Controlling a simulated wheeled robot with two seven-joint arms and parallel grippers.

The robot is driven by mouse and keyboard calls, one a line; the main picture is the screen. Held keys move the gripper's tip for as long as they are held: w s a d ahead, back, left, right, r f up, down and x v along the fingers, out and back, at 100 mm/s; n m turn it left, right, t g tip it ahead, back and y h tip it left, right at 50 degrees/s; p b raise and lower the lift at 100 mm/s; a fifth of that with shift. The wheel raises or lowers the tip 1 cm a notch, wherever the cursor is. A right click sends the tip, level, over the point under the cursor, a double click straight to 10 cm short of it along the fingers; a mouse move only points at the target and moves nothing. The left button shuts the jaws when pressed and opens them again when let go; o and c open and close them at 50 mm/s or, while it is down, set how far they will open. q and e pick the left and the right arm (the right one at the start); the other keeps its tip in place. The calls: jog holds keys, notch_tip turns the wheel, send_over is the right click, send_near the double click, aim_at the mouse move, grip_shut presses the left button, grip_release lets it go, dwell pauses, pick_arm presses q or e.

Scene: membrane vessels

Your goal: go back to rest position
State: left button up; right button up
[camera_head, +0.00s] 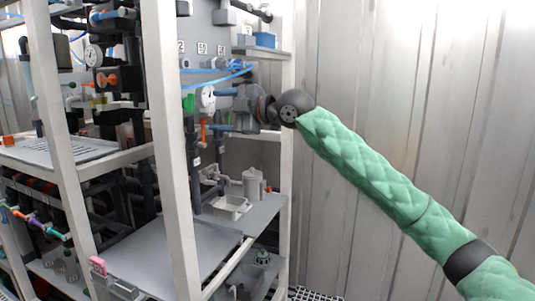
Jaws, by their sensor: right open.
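My right arm, in a green quilted sleeve, reaches in from the lower right of the head view to the process rack. My right gripper (228,110) is at the rack panel, open, with its fingers pointing left. It is close to a round white gauge (207,98) and an orange-handled valve (203,132). I cannot tell whether it touches any fitting. My left gripper is not in view.
The rack's white posts (170,150) and shelves fill the left side. A grey shelf (175,255) juts forward below, and a grey canister (252,184) stands on a shelf under the gripper. Blue hoses (215,78) run above the gripper. The corrugated wall (400,60) is behind my arm.

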jog(key=s+d+m+t+h, duration=0.4)
jog(key=d+m+t+h, duration=0.3)
jog(key=d+m, duration=0.4)
jog(key=s+d+f+m+g+h+p, duration=0.1)
jog(key=s+d+f+m+h, duration=0.25)
jog(key=f, duration=0.75)
jog(key=s+d+f+m+h+p, duration=0.15)
jog(key=d+f+m, duration=0.35)
jog(key=f, duration=0.6)
jog(key=s+d+f+m+g+h+p, duration=0.1)
jog(key=s+d+f+m, duration=0.2)
jog(key=d+f, duration=0.5)
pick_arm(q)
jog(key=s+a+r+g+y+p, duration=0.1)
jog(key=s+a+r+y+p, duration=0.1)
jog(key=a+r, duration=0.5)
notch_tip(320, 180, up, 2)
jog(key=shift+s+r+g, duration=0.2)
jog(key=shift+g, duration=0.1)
pick_arm(e)
jog(key=s+d+f+m+g+h, duration=0.1)
jog(key=s+f+g, duration=0.8)
jog(key=s+f, duration=2.6)
jog(key=shift+s+d+f+m, duration=0.35)
jog(key=shift+d+f+m, duration=0.15)
jog(key=shift+f+m, duration=0.3)
